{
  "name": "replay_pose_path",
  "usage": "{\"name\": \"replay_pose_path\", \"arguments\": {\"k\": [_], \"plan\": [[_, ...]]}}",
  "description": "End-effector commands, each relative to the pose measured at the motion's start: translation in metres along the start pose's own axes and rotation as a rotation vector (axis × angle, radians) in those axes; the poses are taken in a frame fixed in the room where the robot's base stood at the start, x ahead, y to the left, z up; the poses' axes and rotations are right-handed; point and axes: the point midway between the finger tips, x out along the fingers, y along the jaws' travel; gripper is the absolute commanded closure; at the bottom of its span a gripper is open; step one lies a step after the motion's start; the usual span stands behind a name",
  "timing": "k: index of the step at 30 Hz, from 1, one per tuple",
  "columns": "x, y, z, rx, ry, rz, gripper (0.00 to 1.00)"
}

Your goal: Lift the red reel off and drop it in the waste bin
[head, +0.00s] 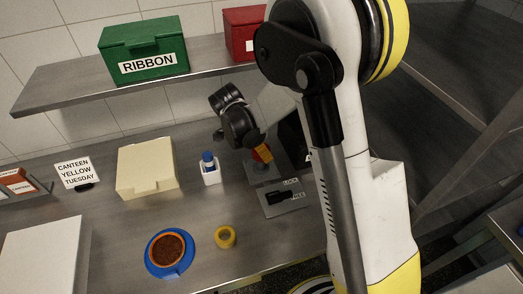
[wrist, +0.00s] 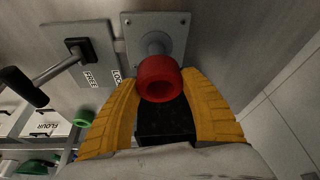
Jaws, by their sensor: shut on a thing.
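The red reel (wrist: 160,78) is in the wrist view, in front of a grey post (wrist: 154,42) on a square plate (wrist: 178,25). I cannot tell whether it is still around the post or just off its end. My gripper (wrist: 162,92) has its yellow fingers on either side of the reel, shut on it. In the head view my gripper (head: 262,151) is above the plate (head: 262,172), and only a little red shows between the fingers. Beside the plate is a black lever (head: 279,197) with LOCK and FREE labels. I cannot identify the waste bin.
A white bottle with a blue cap (head: 210,172), a cream box (head: 146,170), a yellow ring (head: 225,237) and a blue-rimmed dish (head: 156,262) stand on the table. A shelf (head: 62,94) above holds a green RIBBON box (head: 143,48) and a red box (head: 243,32).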

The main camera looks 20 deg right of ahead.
Motion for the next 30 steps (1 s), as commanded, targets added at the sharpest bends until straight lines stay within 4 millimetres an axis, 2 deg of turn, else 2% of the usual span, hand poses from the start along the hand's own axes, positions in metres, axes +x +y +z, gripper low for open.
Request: {"name": "replay_pose_path", "arguments": {"k": [8, 22, 30], "plan": [[-0.002, 0.000, -0.001, 0.000, 0.000, 0.000, 0.85], [-0.036, 0.000, -0.015, 0.000, 0.000, 0.000, 0.85], [-0.037, 0.000, -0.015, 0.000, 0.000, 0.000, 0.85]]}}
